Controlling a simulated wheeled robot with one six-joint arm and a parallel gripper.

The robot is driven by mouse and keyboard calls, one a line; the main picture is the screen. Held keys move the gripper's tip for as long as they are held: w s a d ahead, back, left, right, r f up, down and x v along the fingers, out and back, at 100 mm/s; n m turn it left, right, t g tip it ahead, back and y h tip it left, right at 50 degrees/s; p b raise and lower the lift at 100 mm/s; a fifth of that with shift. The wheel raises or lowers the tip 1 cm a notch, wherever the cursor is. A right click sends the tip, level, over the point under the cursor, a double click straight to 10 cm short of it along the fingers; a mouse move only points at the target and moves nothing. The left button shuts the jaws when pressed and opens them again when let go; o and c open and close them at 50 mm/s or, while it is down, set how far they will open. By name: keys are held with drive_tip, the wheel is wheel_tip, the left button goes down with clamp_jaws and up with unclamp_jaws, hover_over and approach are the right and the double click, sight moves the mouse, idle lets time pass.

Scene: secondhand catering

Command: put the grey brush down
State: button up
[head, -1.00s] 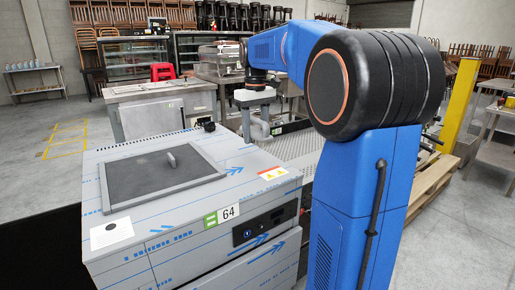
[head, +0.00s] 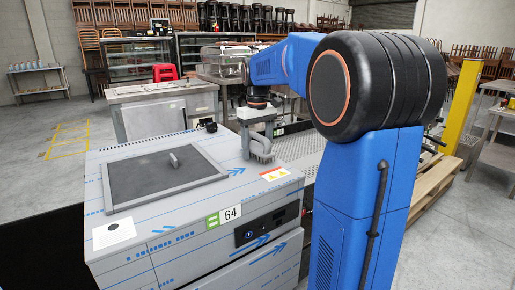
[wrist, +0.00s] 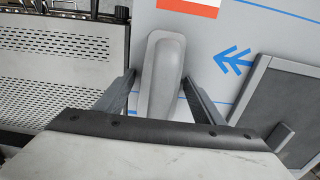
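The grey brush (head: 262,152) hangs below my gripper (head: 258,136) in the head view, bristles down, at the right part of the steel cabinet's top (head: 225,150). In the wrist view the brush's rounded grey back (wrist: 163,75) sits between the two fingers of my gripper (wrist: 160,78), which is shut on it. Steel with blue arrows shows beneath and around it. I cannot tell whether the bristles touch the steel.
A dark framed lid with a handle (head: 165,178) covers much of the cabinet top, left of the brush. A perforated metal surface (wrist: 60,60) lies beyond the cabinet's right side. Bare steel surrounds the lid.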

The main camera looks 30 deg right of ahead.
drive_tip(key=shift+r, duration=0.1)
wheel_tip(320, 180, up, 12)
drive_tip(key=shift+r, duration=0.1)
idle(0.7)
idle(0.4)
